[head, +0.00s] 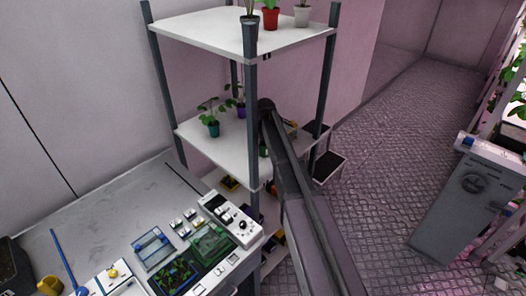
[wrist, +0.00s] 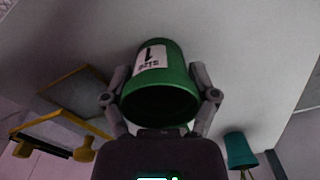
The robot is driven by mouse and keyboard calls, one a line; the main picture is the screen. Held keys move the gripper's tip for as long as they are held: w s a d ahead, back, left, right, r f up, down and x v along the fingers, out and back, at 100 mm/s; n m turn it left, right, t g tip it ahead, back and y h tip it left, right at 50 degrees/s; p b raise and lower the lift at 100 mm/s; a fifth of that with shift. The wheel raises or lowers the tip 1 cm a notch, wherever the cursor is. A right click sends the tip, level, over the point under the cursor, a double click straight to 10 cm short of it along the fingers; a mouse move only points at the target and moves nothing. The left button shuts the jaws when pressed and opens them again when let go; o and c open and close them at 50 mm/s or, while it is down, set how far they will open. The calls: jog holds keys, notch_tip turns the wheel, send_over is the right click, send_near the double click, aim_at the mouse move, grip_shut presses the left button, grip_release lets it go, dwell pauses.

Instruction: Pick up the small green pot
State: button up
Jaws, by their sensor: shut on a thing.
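My gripper (wrist: 160,92) is shut on a small green pot (wrist: 176,62), with one finger on each side of it. The pot has a white label with dark print, upside down in the wrist view, and its dark open end faces the camera. In the head view my arm reaches to the middle shelf of the rack, and a bit of green pot (head: 263,151) shows beside it. The arm hides most of the gripper there. I cannot tell whether the pot touches the shelf.
A teal pot with a plant (head: 213,130) and a purple pot (head: 241,111) stand on the middle shelf (head: 205,145). Dark rack posts (head: 251,120) stand close to my arm. Yellow items (wrist: 84,150) show in the wrist view.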

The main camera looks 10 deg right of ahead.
jog(key=shift+r, duration=0.15)
notch_tip(320, 180, up, 10)
jog(key=p, duration=1)
jog(key=shift+f, duration=0.2)
jog(key=shift+f, duration=0.1)
dwell(0.5)
